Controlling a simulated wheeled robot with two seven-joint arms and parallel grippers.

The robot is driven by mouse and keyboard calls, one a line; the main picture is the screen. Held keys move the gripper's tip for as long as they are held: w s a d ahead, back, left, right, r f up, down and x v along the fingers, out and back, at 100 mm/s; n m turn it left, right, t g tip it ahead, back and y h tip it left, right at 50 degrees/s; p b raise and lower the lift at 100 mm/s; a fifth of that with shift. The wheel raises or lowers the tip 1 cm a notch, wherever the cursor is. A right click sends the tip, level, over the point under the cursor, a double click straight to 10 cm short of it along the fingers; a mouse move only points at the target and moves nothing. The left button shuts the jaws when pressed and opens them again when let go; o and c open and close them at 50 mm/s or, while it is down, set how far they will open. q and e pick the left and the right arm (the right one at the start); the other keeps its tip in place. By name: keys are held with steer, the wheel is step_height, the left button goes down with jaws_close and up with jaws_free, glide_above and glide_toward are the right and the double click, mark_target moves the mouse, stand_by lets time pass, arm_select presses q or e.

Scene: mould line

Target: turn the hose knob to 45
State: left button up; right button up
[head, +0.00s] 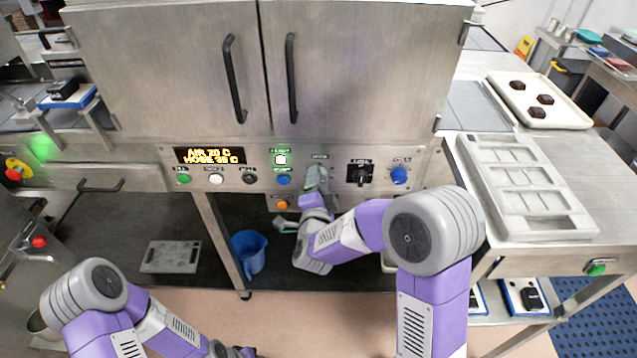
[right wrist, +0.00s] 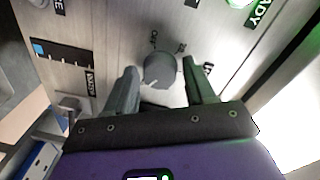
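The steel control panel (head: 330,172) has a lit display (head: 210,156). Its top line looks like AIR 20 C; its lower line starts with HOSE, its number too blurred to be sure of. A round grey knob (right wrist: 160,70) with small marks around it shows in the right wrist view; its name label is not readable. My right gripper (right wrist: 162,85) has its two fingers apart, one on each side of this knob, with gaps showing. My left gripper (head: 235,351) is low at the bottom edge, mostly cut off.
A black selector (head: 360,173) and a blue knob (head: 399,175) are right of my right gripper. A lit button (head: 281,159), a blue button (head: 283,180) and an orange button (head: 282,204) are left of it. Cabinet doors with black handles (head: 291,78) stand above. A blue jug (head: 248,252) stands below.

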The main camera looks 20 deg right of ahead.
steer(key=shift+o, duration=0.7)
steer(key=p+v, duration=0.1)
steer(key=v, duration=0.6)
steer(key=shift+s, duration=0.3)
